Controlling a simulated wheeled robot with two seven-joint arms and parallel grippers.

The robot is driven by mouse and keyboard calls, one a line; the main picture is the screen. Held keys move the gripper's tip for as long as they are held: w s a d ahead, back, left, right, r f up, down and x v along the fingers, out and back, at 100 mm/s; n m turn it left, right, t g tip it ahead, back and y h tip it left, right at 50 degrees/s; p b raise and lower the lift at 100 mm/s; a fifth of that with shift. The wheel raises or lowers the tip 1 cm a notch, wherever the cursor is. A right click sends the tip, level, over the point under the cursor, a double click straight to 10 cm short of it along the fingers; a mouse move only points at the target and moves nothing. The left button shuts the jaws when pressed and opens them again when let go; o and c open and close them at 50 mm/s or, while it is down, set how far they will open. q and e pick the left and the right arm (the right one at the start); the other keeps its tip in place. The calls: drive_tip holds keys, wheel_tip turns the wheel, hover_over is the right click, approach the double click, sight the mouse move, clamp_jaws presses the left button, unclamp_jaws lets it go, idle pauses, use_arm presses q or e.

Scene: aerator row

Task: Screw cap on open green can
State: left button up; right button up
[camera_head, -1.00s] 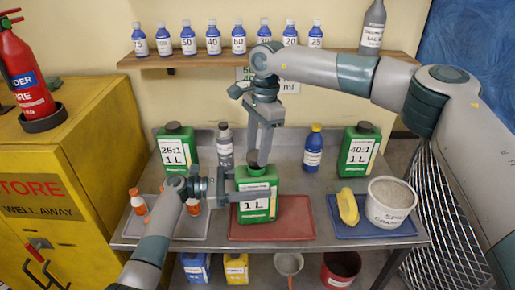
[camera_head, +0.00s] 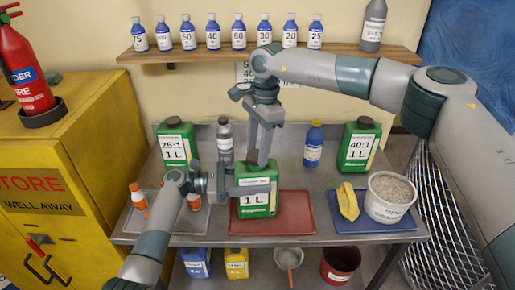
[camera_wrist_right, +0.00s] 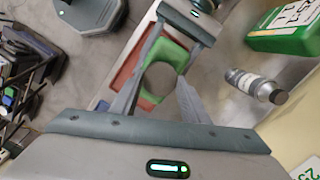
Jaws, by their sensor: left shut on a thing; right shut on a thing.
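The green can (camera_head: 257,203) with a white 1 L label is upright over the red tray in the middle of the bench. My left gripper (camera_head: 238,190) comes in from the left and is shut on the can's body. My right gripper (camera_head: 262,148) points down from above and is shut on a dark cap (camera_head: 253,157) at the can's top. In the right wrist view the round cap (camera_wrist_right: 160,78) sits between the fingers, with the green can (camera_wrist_right: 172,52) beneath. The cap hides the can's mouth, so I cannot tell how far it is seated.
Capped green cans (camera_head: 174,150) (camera_head: 357,150), a grey bottle (camera_head: 225,145) and a blue bottle (camera_head: 314,147) stand behind.

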drive_tip(key=shift+f, duration=0.55)
